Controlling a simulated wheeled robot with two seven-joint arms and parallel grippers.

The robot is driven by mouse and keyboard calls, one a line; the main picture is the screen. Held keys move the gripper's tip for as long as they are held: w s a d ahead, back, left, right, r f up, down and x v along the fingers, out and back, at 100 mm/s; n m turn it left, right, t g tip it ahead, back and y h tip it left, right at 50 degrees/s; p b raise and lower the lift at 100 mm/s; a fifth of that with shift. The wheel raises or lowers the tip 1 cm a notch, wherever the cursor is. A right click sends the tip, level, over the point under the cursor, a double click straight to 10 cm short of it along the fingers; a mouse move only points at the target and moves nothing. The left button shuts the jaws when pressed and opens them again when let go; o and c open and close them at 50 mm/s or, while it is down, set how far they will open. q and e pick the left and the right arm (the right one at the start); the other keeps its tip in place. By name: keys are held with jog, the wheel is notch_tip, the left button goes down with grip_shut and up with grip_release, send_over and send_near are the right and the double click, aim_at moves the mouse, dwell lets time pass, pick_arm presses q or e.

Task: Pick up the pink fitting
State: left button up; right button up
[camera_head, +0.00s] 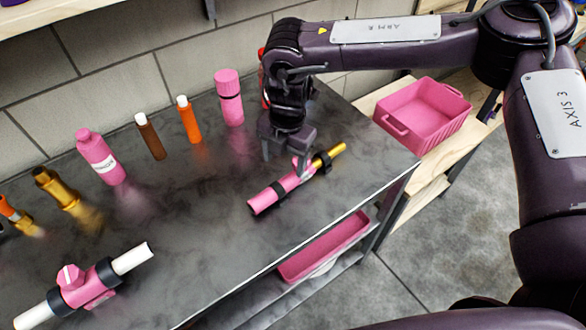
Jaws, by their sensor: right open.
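A pink tubular fitting (275,193) with black bands and a gold tip lies at a slant on the dark table, right of centre. My right gripper (285,163) is open and points down, directly above or beside this fitting. One finger overlaps the fitting in the picture, and I cannot tell whether they touch. Another pink fitting (88,288), with a knob, black collars and white pipe ends, lies at the lower left, far from the gripper. My left gripper is not in view.
On the dark tabletop (200,235), a pink bottle (99,157), brown tube (150,136), orange tube (188,120), pink capped cylinder (229,98) and brass fitting (56,188) stand toward the wall. A pink bin (425,112) sits right; a pink tray (325,246) is below.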

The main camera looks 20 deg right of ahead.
jog(key=shift+m+h, duration=0.4)
jog(key=shift+m, duration=0.1)
jog(key=d+r, duration=0.1)
jog(key=d, duration=0.1)
jog(key=w+d+r, duration=0.1)
jog(key=shift+w+d, duration=0.2)
jog(key=shift+d, duration=0.15)
jog(key=shift+d+f, duration=0.2)
notch_tip(320, 180, down, 6)
jog(key=shift+d+f+p, duration=0.15)
jog(key=shift+f+p, duration=0.05)
jog(key=shift+p, duration=0.75)
jog(key=shift+w+f, duration=0.1)
jog(key=shift+f, duration=0.15)
jog(key=shift+c, duration=0.5)
jog(key=c, duration=1.2)
jog(key=shift+r, duration=0.1)
